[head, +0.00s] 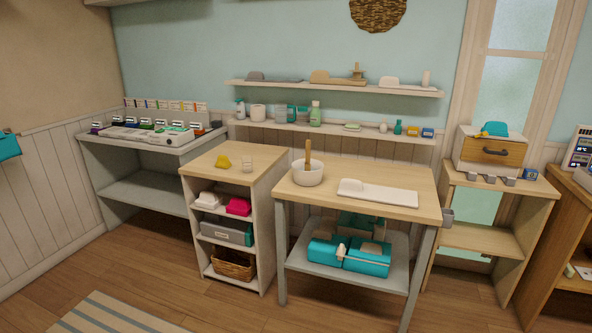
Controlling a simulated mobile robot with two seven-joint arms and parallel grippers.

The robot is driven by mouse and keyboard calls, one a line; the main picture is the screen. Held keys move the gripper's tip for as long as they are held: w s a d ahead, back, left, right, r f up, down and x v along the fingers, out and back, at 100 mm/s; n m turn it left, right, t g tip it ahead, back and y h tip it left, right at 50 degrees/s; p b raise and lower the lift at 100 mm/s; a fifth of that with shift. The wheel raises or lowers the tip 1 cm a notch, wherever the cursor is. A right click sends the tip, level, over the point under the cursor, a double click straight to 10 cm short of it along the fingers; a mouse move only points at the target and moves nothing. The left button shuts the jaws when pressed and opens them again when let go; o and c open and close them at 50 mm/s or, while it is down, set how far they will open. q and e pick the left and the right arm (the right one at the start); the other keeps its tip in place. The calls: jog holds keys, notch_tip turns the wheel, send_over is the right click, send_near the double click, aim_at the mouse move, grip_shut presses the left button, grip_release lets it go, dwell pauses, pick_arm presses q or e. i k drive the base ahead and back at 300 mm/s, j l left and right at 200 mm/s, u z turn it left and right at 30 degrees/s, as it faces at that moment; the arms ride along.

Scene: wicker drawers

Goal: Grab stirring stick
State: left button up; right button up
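A brown wooden stirring stick (307,151) stands nearly upright in a white bowl (308,175). Its lower end is hidden inside the bowl. The bowl rests on the left part of the wooden table top (330,201). Neither of my grippers shows in the head view.
A white board (378,193) lies right of the bowl. Teal cases (367,256) sit on the table's lower shelf. The wooden floor in front is clear, with a striped rug (120,315) at left.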

aim_at(308, 165)
jog(key=i+j+z, duration=0.25)
jog(key=i+j, duration=0.5)
jog(key=i, duration=0.3)
jog(key=i+j+z, duration=0.3)
jog(key=i+j, duration=0.65)
jog(key=i, duration=0.05)
